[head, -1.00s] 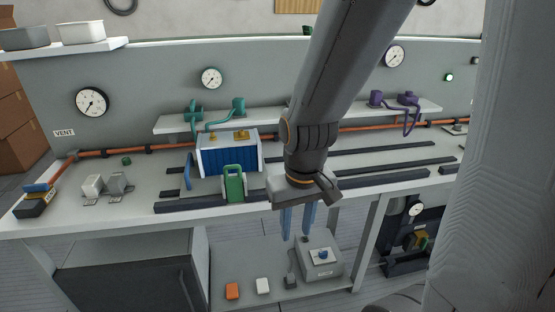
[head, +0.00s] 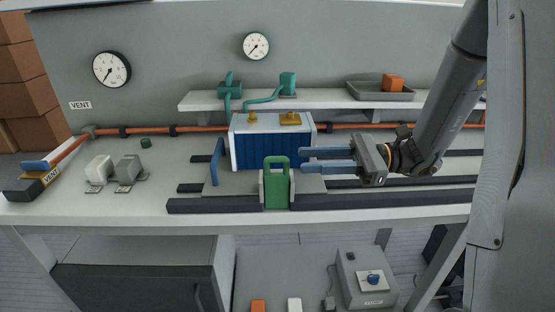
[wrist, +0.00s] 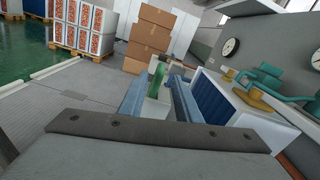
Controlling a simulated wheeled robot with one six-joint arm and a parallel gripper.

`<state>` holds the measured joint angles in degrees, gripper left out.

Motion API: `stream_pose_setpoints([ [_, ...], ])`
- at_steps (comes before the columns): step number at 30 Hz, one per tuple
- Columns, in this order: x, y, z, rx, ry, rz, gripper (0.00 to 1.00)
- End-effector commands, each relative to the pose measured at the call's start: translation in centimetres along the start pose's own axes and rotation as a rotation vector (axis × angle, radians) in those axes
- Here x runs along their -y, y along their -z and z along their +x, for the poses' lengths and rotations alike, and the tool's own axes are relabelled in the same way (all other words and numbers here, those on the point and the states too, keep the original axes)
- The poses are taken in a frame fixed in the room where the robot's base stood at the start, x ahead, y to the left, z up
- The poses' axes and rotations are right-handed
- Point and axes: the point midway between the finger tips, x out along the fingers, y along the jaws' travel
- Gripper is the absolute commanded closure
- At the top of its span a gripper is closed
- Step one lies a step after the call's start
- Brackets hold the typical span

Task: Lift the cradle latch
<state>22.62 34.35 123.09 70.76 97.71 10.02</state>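The green latch (head: 277,188), a loop-topped handle between pale side plates, stands upright at the front of the grey cradle (head: 312,184). A blue damper box (head: 270,150) with white ends and brass fittings on top sits behind it. My gripper (head: 302,161) is open and empty, level, just right of the latch top, with its blue fingers pointing left. No contact with the latch shows. In the wrist view the green latch (wrist: 157,76) appears between the two fingers, beyond their tips; the blue box (wrist: 213,101) is close on the right.
Dark rails (head: 400,196) run along the bench. A shelf (head: 330,102) behind carries teal valves (head: 287,84) and a tray (head: 363,94) with an orange block. Two grey-white blocks (head: 113,169) stand at left. An orange pipe (head: 190,129) runs along the back.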

Motion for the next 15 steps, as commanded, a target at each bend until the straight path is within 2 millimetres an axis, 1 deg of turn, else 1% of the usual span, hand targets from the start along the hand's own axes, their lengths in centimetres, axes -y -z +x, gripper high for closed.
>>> stream_pose_setpoints([
  [2, 0.1, -0.2, 0.3, 0.004, 0.002, 0.000, 0.70],
  [5, 0.0, -0.3, 1.2, 0.005, 0.001, 0.001, 0.70],
  [12, -0.1, -0.3, 5.0, 0.003, -0.003, 0.000, 0.70],
  [15, -0.1, -0.3, 6.3, 0.003, -0.002, 0.000, 0.70],
])
